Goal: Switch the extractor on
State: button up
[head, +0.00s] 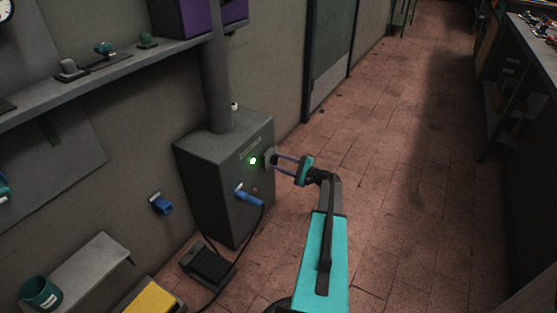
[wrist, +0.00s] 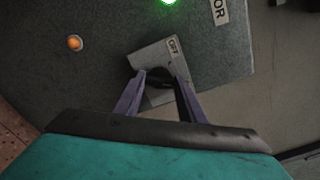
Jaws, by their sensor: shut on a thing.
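The extractor (head: 208,170) is a grey box against the wall with a duct (head: 215,85) rising from it. A green lamp (head: 252,161) glows on its front and shows at the top of the wrist view (wrist: 168,2). Beside the lamp is a switch with a grey plate (wrist: 158,57) marked OFF and a dark handle. My gripper (head: 273,160) is at this switch, its purple fingers (wrist: 160,76) shut on the handle. The fingers partly hide the handle, so I cannot tell its exact setting. A small orange button or lamp (wrist: 74,42) is on the same face.
A blue plug (head: 249,197) with a black cable sticks out below the lamp. A black foot pedal (head: 208,262) stands on the floor by the box. A blue holder (head: 161,204) is on the wall at left. The tiled floor (head: 390,150) to the right is clear.

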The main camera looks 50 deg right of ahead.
jog(key=shift+s+d+m+p, duration=0.1)
jog(key=shift+d+m+p, duration=0.25)
jog(key=shift+m, duration=0.25)
jog(key=o, duration=1)
jog(key=shift+o, duration=0.2)
jog(key=shift+a, duration=0.15)
jog(key=p+v, duration=0.2)
jog(key=v, duration=1.1)
jog(key=shift+s, duration=0.4)
jog(key=shift+f, duration=0.15)
